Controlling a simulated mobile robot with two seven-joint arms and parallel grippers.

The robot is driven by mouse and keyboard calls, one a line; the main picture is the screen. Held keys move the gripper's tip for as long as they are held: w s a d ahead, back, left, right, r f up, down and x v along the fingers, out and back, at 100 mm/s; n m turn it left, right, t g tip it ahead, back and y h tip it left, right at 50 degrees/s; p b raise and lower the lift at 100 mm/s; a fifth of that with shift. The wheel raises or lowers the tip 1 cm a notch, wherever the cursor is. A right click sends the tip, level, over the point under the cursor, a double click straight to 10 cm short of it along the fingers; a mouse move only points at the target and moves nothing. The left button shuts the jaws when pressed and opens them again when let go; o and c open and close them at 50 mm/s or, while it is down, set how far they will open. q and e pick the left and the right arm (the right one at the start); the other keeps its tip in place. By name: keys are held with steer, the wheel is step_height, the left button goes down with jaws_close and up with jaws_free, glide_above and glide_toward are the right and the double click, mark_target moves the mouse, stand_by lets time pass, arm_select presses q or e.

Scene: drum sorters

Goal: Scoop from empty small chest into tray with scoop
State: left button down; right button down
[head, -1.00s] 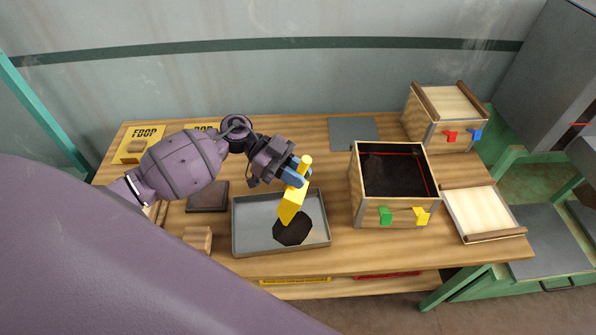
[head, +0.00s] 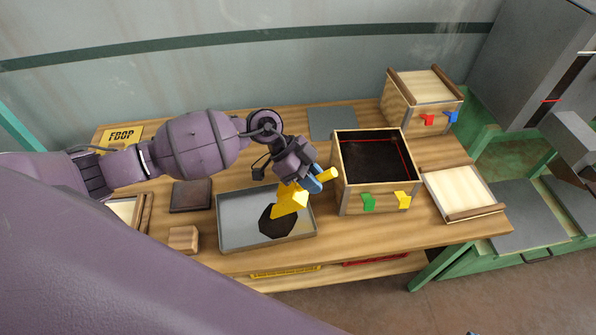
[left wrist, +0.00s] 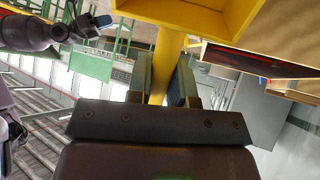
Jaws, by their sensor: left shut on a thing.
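My left gripper (head: 317,180) is shut on the handle of the yellow scoop (head: 289,200). It holds the scoop tilted over the grey tray (head: 230,245). In the left wrist view the handle (left wrist: 170,55) runs between the two fingers. A dark patch of material (head: 277,222) lies in the tray under the scoop. The open wooden chest (head: 352,195), with green and yellow latches, stands right of the tray; its inside is dark with a red line. What is in the scoop is hidden. My right gripper (left wrist: 92,24) shows small in the left wrist view.
A lidded chest (head: 400,110) with red and blue latches stands at the back right. A pale lid (head: 460,190) lies right of the open chest. A grey plate (head: 333,122), a dark block (head: 191,195) and a wooden block (head: 184,238) lie on the table.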

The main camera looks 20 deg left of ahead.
arm_select(q)
steer(key=w+d+f+n+g+y, duration=0.1)
steer(key=w+d+y, duration=0.2)
steer(key=d+y, duration=0.6)
steer(key=d, duration=0.5)
steer(key=shift+d+f+g, duration=0.15)
steer(key=shift+d+g, duration=0.05)
steer(key=shift+g, duration=0.2)
steer(key=shift+w, duration=0.1)
steer(key=shift+r, duration=2)
